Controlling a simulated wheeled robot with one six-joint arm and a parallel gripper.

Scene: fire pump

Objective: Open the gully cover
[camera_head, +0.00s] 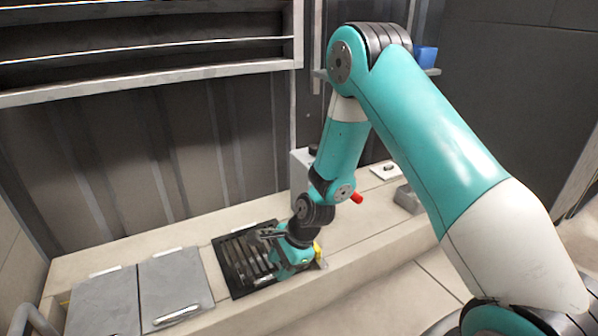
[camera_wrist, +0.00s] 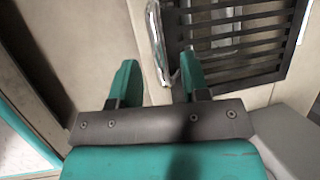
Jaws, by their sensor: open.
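The gully cover is a black slatted grate (camera_head: 236,268) set in the pale ledge, partly hidden by my gripper in the head view. In the wrist view the grate (camera_wrist: 248,72) fills the upper right, with a shiny metal handle (camera_wrist: 157,38) along its left edge. My gripper (camera_wrist: 158,64) is open, with two teal fingers. In that view the handle lies between the fingers, with space beside it; I cannot tell how far apart in depth they are. In the head view my gripper (camera_head: 283,272) is low over the grate's right side, its fingertips hard to make out.
Two grey plates (camera_head: 174,282), the right one with a metal handle, lie left of the grate. A dark ribbed wall (camera_head: 120,170) rises behind the ledge. A grey box (camera_head: 300,172) stands behind my wrist. Tiled floor (camera_head: 375,300) is clear in front.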

